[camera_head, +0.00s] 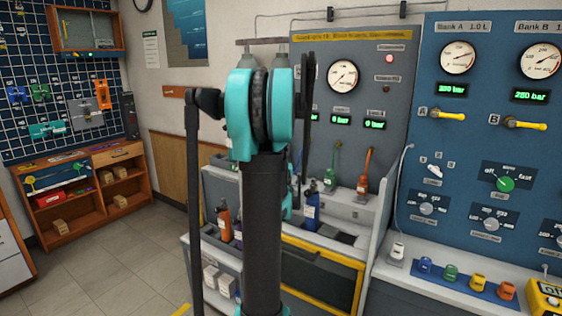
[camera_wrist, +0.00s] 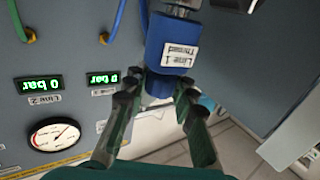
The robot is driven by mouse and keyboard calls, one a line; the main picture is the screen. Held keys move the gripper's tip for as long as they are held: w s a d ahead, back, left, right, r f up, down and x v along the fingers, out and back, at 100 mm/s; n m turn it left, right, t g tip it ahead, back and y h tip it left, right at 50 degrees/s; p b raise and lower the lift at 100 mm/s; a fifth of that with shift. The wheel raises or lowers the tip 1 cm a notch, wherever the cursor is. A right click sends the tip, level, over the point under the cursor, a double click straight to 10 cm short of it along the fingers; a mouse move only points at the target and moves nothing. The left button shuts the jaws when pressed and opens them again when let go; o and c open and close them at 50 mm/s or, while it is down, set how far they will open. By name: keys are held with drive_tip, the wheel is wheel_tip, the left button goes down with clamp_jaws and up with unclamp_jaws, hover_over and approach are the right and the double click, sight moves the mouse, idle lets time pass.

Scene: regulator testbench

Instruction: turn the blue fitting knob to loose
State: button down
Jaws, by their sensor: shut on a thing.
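The blue fitting (camera_wrist: 168,42) fills the upper middle of the wrist view, with a white label reading "Line 1 Thread" upside down. Its narrower blue end (camera_wrist: 158,84) lies between my fingertips. My gripper (camera_wrist: 156,97) is shut on this blue fitting knob, one finger on each side. Exact finger contact on the far side is hidden. In the head view my arm hides the gripper and most of the grip area.
A grey panel with gauges (camera_head: 343,75) and 0 bar displays stands behind the bench. Green (camera_head: 330,178) and orange (camera_head: 362,184) fittings hang on hoses to the right. A blue panel (camera_head: 470,140) with yellow-handled valves stands further right. Floor (camera_head: 130,270) is clear at left.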

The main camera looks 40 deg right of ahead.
drive_tip(key=c, duration=1.2)
unclamp_jaws()
drive_tip(key=shift+s, duration=0.1)
drive_tip(key=v, duration=1.2)
